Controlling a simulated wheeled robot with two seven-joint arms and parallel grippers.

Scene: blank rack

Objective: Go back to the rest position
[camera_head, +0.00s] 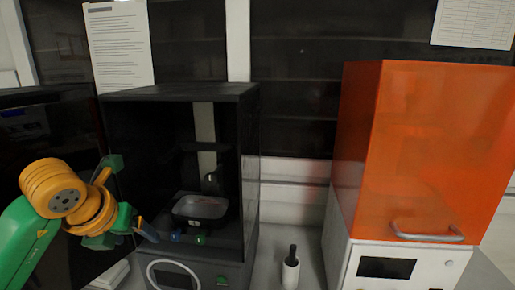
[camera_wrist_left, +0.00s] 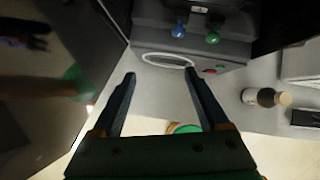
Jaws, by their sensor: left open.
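My left gripper (camera_head: 142,230) comes in from the left on my green and yellow arm. It is in front of the lower left part of the black open-fronted machine (camera_head: 250,150). In the left wrist view, its two dark blue fingers (camera_wrist_left: 160,74) are spread apart with nothing between them. Beyond the fingertips are the machine's grey base, a white ring (camera_wrist_left: 166,58), and a blue knob (camera_wrist_left: 179,28) and a green knob (camera_wrist_left: 213,37). My right gripper does not show.
A dark tray (camera_head: 200,208) sits inside the black machine. An orange-hooded machine (camera_head: 430,150) with a handle stands at the right. A small white container with a dark top (camera_head: 291,270) stands between the machines. A dark glossy panel (camera_wrist_left: 60,70) is left of the gripper.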

